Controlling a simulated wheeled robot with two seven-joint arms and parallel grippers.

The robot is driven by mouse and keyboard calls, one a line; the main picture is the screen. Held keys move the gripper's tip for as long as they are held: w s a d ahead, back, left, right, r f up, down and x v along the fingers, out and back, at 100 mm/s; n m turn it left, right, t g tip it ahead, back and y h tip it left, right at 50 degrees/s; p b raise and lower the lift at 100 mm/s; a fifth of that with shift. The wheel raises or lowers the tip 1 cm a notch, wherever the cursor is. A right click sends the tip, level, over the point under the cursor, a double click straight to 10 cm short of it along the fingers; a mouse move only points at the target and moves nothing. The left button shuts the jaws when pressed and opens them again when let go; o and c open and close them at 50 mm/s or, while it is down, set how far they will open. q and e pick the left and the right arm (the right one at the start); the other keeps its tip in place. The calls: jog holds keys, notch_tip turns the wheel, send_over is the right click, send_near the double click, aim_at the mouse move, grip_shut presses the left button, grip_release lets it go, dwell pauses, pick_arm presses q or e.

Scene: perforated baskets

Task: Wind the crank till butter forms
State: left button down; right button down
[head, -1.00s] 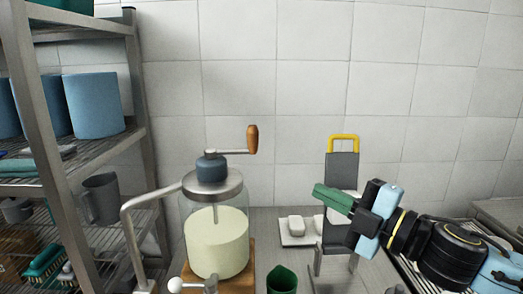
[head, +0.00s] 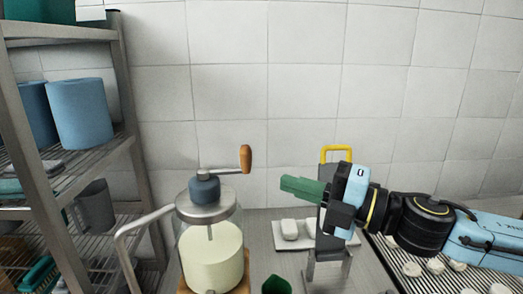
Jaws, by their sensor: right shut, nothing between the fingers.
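The churn is a glass jar (head: 212,258) of pale cream liquid on a wooden base, with a metal lid (head: 206,207) and a blue-grey gear housing. Its crank has a metal arm and an upright wooden handle (head: 245,158), which points to the right and stands above the lid. My right gripper (head: 284,184) has green fingers that are shut and empty. It points left, to the right of the crank handle and a little lower in the picture, clearly apart from it. My left gripper is not in view.
A wire shelf rack (head: 130,150) with blue containers stands at left. A metal tap pipe (head: 122,240) rises beside the jar. A grey stand with a yellow handle (head: 336,150) is behind my right gripper. White blocks (head: 289,229) lie on a board, and a green cup (head: 276,285) stands in front.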

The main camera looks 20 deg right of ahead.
jog(key=w+a+p, duration=0.3)
jog(key=w+a, duration=0.1)
jog(key=w, duration=0.3)
jog(key=shift+w+r, duration=0.25)
jog(key=shift+r, duration=0.1)
jog(key=shift+w+g, duration=0.1)
jog(key=shift+g, duration=0.2)
